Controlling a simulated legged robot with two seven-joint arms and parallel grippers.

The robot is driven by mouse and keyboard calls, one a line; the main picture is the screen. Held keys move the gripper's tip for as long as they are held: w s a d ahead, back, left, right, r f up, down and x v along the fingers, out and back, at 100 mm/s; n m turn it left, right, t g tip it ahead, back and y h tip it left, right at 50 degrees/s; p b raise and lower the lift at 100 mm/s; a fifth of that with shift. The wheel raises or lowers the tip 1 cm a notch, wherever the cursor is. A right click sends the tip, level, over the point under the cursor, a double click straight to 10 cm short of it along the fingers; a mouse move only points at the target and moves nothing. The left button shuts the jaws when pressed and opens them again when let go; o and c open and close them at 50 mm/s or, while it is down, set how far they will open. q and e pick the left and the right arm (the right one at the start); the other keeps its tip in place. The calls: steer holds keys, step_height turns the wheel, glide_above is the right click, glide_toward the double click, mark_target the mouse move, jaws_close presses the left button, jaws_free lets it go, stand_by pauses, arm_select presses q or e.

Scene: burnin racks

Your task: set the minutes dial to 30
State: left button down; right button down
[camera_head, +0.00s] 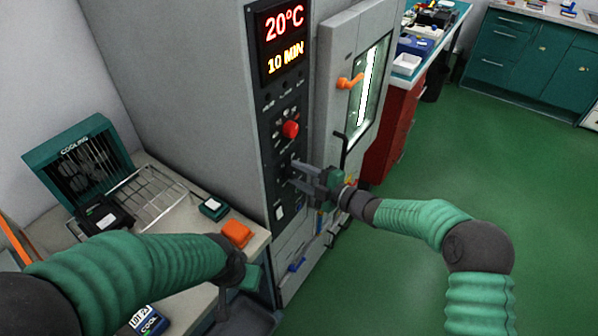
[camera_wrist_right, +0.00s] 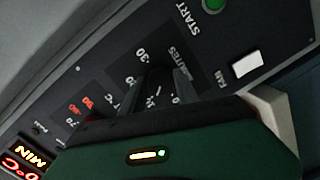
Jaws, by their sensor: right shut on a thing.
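The display (camera_head: 284,38) on the oven's control panel reads 20°C and 10 MIN. Below it is a red knob (camera_head: 290,129). My right gripper (camera_head: 291,173) reaches the panel below the red knob and is shut on the minutes dial, mostly hidden by the fingers. In the right wrist view the dark dial (camera_wrist_right: 156,88) sits by the MINUTES lettering and the printed 30; its exact pointer direction is unclear. My left gripper (camera_head: 244,284) hangs near the table's right edge, away from the panel; its jaws are unclear.
The oven door (camera_head: 361,90) with an orange handle (camera_head: 350,81) stands right of the panel. A white switch (camera_head: 279,212) lies below the dial. A bench (camera_head: 165,180) at left holds a COOLING unit (camera_head: 85,160), a wire rack and an orange block (camera_head: 236,233). Green floor is clear at right.

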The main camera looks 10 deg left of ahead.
steer(key=m+p, duration=0.1)
steer(key=m, duration=0.3)
steer(key=m+g+p, duration=0.1)
steer(key=shift+d+f+m+p, duration=0.1)
steer(key=shift+f+m+p, duration=0.2)
steer(key=shift+m+p, duration=0.1)
steer(key=shift+f+m+g+p, duration=0.1)
steer(key=shift+m+g+p, duration=0.2)
steer(key=shift+m, duration=0.9)
steer(key=m, duration=0.3)
steer(key=shift+s+f+y, duration=0.1)
steer(key=shift+y, duration=0.2)
steer(key=m, duration=0.2)
steer(key=shift+m+g, duration=0.3)
steer(key=shift+g, duration=0.1)
steer(key=m+y, duration=0.1)
steer(key=m, duration=0.2)
steer(key=shift+f, duration=0.1)
steer(key=m, duration=0.5)
steer(key=shift+s+m+y, duration=0.1)
steer(key=shift+m+y, duration=0.2)
steer(key=shift+m, duration=0.1)
